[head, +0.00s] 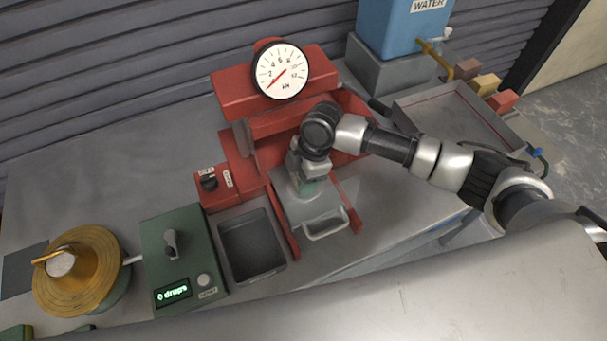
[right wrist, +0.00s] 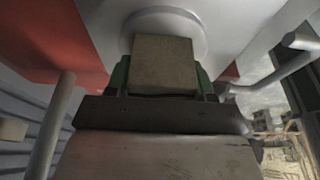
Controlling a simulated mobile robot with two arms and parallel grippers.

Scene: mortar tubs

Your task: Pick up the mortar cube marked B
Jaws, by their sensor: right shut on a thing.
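A grey-brown mortar cube (right wrist: 165,62) is between the green-padded fingers of my right gripper (right wrist: 162,80) in the right wrist view. The gripper is shut on it. A pale round plate (right wrist: 165,22) is close behind the cube; I cannot tell if they touch. No letter shows on the visible face. In the head view my right gripper (head: 307,183) points down inside the red press (head: 240,150), over its grey handled tray (head: 318,216). The cube is hidden there by the gripper and wrist. My left gripper is not in view.
The press has a round dial gauge (head: 281,71). Left of its tray are an empty-looking dark bin (head: 252,245), a green box reading "0 drops" (head: 180,255) and a brass-coloured round device (head: 82,270). A blue water tank (head: 398,25) and coloured blocks (head: 485,84) are at the back right.

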